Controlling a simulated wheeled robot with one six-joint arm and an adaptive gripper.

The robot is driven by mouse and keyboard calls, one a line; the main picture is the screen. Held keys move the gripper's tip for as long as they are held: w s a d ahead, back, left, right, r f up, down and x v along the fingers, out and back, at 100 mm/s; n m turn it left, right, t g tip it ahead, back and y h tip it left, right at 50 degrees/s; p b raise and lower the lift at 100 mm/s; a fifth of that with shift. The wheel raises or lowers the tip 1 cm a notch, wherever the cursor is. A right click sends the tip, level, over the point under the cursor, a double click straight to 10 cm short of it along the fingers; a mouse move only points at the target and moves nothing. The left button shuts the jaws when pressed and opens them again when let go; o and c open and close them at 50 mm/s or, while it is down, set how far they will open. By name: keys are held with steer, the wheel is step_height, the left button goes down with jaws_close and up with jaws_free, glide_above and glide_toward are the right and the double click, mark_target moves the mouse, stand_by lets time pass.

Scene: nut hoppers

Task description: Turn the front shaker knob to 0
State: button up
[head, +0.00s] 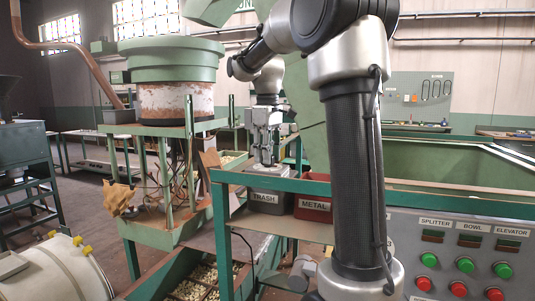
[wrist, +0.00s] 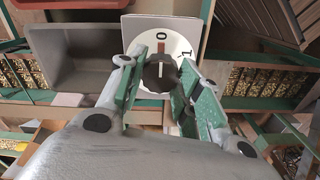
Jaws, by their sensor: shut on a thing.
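The shaker knob (wrist: 158,73) is a dark round knob on a white dial (wrist: 178,45) in the wrist view. The dial has a 0 at the top with a red mark under it and a 1 to the right. A pale line on the knob looks close to upright, toward the 0. My gripper (wrist: 160,84) is shut on the knob, with one green-padded finger on each side. In the head view my gripper (head: 264,160) points down behind the green rail, and the knob is hidden there.
A green rail (head: 340,188) runs in front. A panel with green and red buttons (head: 465,264) is at the right. A green bowl feeder (head: 172,62) stands at the left.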

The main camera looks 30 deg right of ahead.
steer(key=o, duration=1)
steer(key=shift+o, duration=0.2)
step_height(320, 180, up, 12)
steer(key=s+a+f+m+t, duration=0.2)
steer(key=s+f, duration=0.8)
steer(key=s, duration=0.2)
steer(key=s+a+f+m+t, duration=0.2)
steer(key=s+a+f, duration=0.1)
steer(key=s+f, duration=0.7)
steer(key=shift+s+a+m, duration=0.2)
steer(key=shift+s+m, duration=0.2)
steer(key=shift+s, duration=0.45)
